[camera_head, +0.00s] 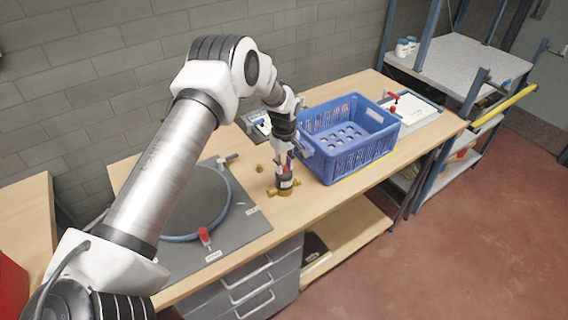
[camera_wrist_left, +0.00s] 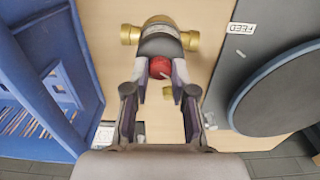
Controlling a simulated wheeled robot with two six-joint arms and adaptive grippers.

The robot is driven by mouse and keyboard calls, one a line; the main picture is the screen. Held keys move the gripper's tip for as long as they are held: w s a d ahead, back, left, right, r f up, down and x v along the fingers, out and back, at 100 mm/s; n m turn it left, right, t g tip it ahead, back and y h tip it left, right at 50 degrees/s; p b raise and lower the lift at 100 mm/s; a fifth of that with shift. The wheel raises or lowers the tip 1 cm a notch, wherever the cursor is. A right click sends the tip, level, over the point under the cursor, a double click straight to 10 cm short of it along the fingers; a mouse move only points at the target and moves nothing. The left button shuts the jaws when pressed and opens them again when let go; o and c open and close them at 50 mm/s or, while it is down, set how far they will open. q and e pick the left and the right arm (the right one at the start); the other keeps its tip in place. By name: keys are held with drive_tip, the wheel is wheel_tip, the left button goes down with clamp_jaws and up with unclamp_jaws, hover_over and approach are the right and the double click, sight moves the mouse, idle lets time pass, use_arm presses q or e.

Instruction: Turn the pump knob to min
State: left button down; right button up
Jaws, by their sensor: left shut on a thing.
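The pump (camera_head: 285,183) stands on the wooden workbench, dark-bodied with brass fittings at its base. In the left wrist view the pump (camera_wrist_left: 161,30) is at the top, with brass ends on both sides. Its red knob (camera_wrist_left: 160,67) shows between my fingers. My left gripper (camera_head: 288,162) reaches down over the pump from above. In the left wrist view the fingers of the left gripper (camera_wrist_left: 160,78) are closed on both sides of the red knob. The knob's setting cannot be read. My right gripper is in neither view.
A blue crate (camera_head: 352,166) stands close to the right of the pump. A grey board (camera_head: 247,225) with a round dark plate (camera_head: 196,207) and a red-handled valve (camera_head: 204,236) lies to the left. A small brass piece (camera_head: 259,169) lies behind. The bench front is clear.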

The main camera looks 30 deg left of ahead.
sight(284, 167)
use_arm(q)
drive_tip(key=shift+f, duration=0.1)
drive_tip(key=c, duration=1.2)
unclamp_jaws()
drive_tip(key=shift+o, duration=1.3)
drive_tip(key=shift+w+f, duration=0.1)
drive_tip(key=shift+w, duration=0.05)
wheel_tip(284, 167, up, 12)
